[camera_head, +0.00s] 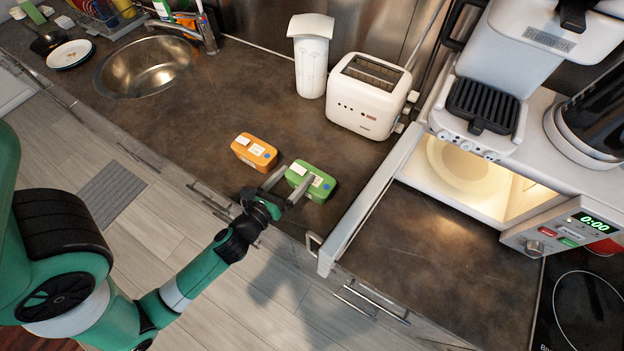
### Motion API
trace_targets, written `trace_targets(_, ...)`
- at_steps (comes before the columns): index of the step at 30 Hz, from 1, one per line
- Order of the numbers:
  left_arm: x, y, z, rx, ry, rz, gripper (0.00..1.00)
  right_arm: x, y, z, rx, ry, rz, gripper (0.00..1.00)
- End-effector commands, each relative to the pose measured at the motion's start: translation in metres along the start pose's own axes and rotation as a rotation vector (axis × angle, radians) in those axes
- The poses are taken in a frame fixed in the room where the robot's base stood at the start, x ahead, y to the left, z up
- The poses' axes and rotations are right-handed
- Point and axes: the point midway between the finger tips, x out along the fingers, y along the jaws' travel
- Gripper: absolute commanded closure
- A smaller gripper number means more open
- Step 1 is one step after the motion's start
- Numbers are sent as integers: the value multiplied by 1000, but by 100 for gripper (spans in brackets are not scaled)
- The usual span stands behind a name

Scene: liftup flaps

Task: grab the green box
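A green box (318,184) with white labels and a blue dot lies on the dark countertop (230,100), near its front edge. My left gripper (290,184) is at the box's near left side. Its two fingers are spread apart, one toward the gap beside the orange box and one by the green box's near side. I cannot tell whether a finger touches the green box. My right gripper is not in view.
An orange box (253,151) lies just left of the green box. A white toaster (369,96) and white canister (310,62) stand behind. An open microwave door (366,205) stands to the right, with the lit microwave (465,165) beyond. The counter left of the orange box is clear.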

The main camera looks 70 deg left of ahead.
Motion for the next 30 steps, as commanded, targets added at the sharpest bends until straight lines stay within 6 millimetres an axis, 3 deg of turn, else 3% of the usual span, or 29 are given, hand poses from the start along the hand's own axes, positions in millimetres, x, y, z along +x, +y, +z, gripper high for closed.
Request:
trace_targets(2,0,0,0,0,0,0,18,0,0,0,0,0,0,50)
trace_targets(15,0,1,-2,1,4,3,97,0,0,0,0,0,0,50)
trace_targets(25,-1,1,-1,0,7,4,100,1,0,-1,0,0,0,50)
trace_targets(30,-3,-4,12,0,6,3,100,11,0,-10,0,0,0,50)
